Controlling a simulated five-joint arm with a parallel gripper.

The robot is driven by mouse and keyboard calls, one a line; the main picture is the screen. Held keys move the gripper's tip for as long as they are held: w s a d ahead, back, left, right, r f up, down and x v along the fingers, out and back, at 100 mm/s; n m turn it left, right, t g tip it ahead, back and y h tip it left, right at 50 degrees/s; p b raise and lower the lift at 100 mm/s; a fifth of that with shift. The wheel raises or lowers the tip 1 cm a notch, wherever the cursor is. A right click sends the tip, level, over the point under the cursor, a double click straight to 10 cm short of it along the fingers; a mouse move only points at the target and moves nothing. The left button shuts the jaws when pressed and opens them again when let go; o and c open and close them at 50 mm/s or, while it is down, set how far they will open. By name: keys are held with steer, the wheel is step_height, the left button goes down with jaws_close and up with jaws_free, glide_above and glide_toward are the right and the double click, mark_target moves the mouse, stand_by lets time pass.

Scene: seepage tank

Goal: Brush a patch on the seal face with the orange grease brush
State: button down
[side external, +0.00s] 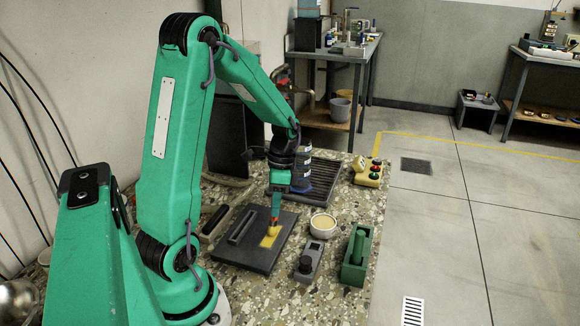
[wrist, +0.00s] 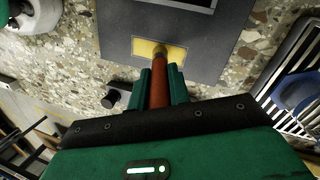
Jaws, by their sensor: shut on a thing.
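The orange grease brush (side external: 275,217) is held between the fingers of my gripper (side external: 277,204), its yellowish tip pointing down. In the wrist view the orange handle (wrist: 160,88) runs forward between the two green fingers of my gripper (wrist: 162,86). A dark flat plate (side external: 230,252), seemingly the seal face, lies on the speckled bench and carries a yellow patch (side external: 266,242). The brush tip is at this patch; in the wrist view it overlaps the patch (wrist: 146,49). I cannot tell how firmly it touches.
A white bowl of yellowish stuff (side external: 322,224) stands right of the plate. A grey knobbed block (side external: 307,262) and a green holder (side external: 356,257) stand nearer the front. A yellow button box (side external: 368,173) and dark slatted rack (side external: 322,178) are behind. A dark bar (side external: 243,226) lies on the plate.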

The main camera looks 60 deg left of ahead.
steer(key=shift+s+d, duration=0.25)
steer(key=shift+d, duration=0.05)
stand_by(0.4)
steer(key=shift+s+d, duration=0.6)
steer(key=shift+d, duration=0.05)
steer(key=shift+s+d, duration=0.15)
stand_by(0.3)
steer(key=shift+s+d, duration=0.55)
steer(key=shift+s, duration=0.05)
steer(key=shift+w+a, duration=0.1)
stand_by(0.3)
steer(key=shift+w+a, duration=0.6)
steer(key=shift+w, duration=0.05)
steer(key=shift+w+a, duration=0.1)
steer(key=shift+w, duration=0.05)
stand_by(0.3)
steer(key=shift+w+a, duration=0.6)
steer(key=shift+a, duration=0.05)
